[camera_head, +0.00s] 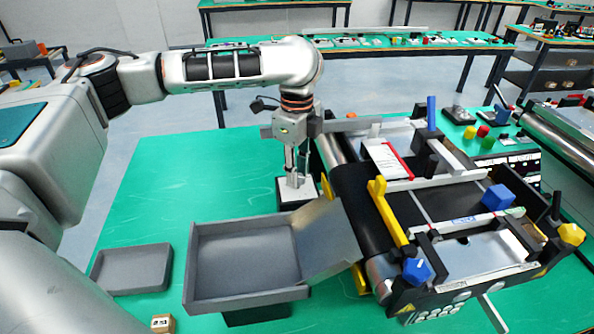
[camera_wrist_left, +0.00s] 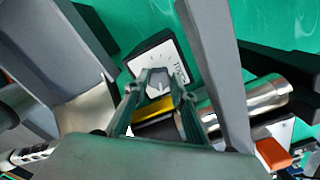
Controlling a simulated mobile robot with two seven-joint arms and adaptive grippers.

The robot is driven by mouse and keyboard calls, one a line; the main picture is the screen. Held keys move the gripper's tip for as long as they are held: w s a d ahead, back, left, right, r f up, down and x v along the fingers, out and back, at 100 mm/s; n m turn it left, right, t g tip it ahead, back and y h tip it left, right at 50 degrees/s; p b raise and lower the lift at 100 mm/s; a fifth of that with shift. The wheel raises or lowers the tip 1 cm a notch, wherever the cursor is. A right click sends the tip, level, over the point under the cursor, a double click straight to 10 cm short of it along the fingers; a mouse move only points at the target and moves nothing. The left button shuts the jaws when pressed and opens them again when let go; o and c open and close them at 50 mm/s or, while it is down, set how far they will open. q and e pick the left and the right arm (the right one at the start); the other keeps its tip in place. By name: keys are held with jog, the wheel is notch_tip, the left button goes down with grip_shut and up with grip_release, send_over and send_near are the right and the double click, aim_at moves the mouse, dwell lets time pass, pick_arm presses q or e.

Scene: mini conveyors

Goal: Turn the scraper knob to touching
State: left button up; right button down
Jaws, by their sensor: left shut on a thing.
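A white dial plate (camera_head: 284,194) with dark markings sits on a dark base on the green table, left of the mini conveyor. My left gripper (camera_head: 297,176) points straight down over the dial, fingers closed in. In the left wrist view its fingertips (camera_wrist_left: 157,78) are shut on the scraper knob (camera_wrist_left: 156,86) at the dial's middle. The fingers hide most of the knob, so I cannot tell which mark it points to. My right gripper does not show.
The conveyor's black belt (camera_head: 361,206) lies to the right, with a yellow bar (camera_head: 390,210) across it and a blue block (camera_head: 497,197) near its far side. A grey tray (camera_head: 198,282) and sloped metal chute (camera_head: 327,240) stand in front. The table behind the tray is clear.

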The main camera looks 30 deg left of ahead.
pick_arm(q)
jog(key=n, duration=0.4)
jog(key=shift+n, duration=0.4)
jog(key=n, duration=0.3)
jog(key=shift+n, duration=0.3)
jog(key=n, duration=0.4)
jog(key=shift+n, duration=1.8)
jog(key=o, duration=1.1)
